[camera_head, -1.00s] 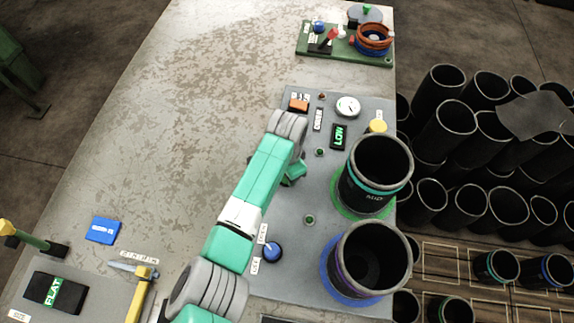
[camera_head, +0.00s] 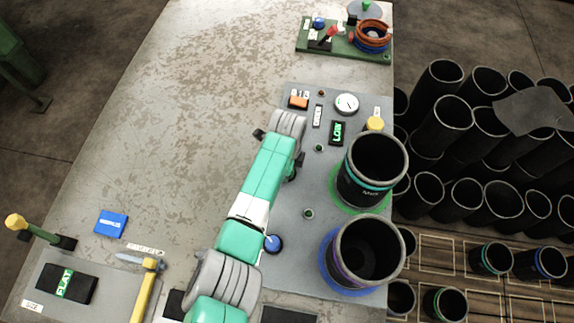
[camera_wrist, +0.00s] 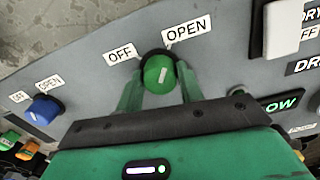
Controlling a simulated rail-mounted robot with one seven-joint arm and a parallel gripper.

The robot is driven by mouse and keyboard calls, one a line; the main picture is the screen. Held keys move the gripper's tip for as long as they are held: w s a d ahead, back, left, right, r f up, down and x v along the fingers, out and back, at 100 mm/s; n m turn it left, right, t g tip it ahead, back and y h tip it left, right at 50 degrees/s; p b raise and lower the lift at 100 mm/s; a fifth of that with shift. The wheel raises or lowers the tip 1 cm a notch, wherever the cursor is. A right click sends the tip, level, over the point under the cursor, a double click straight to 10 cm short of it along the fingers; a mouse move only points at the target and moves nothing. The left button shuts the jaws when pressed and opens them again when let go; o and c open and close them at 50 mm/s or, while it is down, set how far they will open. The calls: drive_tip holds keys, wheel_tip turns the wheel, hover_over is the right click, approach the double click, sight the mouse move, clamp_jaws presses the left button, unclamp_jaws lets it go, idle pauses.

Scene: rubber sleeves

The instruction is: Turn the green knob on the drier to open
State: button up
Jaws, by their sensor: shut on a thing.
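The green knob (camera_wrist: 158,75) shows in the wrist view on the drier's grey panel (camera_wrist: 222,60). An OFF label (camera_wrist: 121,53) is at its upper left and an OPEN label (camera_wrist: 187,29) at its upper right. The knob's white mark is near upright, leaning slightly right. My gripper (camera_wrist: 160,88) has a green finger on each side of the knob and is shut on it. In the head view my arm hides the knob, and the gripper is mostly hidden above the left part of the panel (camera_head: 322,185).
A blue knob (camera_wrist: 42,110) is left of the gripper in the wrist view; a white switch (camera_wrist: 285,28) is at upper right. Two black sleeves (camera_head: 375,165) (camera_head: 365,250) stand on the panel's right. The table's left half (camera_head: 190,130) is mostly bare.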

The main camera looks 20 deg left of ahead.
drive_tip(key=shift+m, duration=0.7)
drive_tip(key=o, duration=1)
wheel_tip(320, 180, up, 8)
drive_tip(key=shift+f+p, duration=0.1)
drive_tip(key=shift+p, duration=0.95)
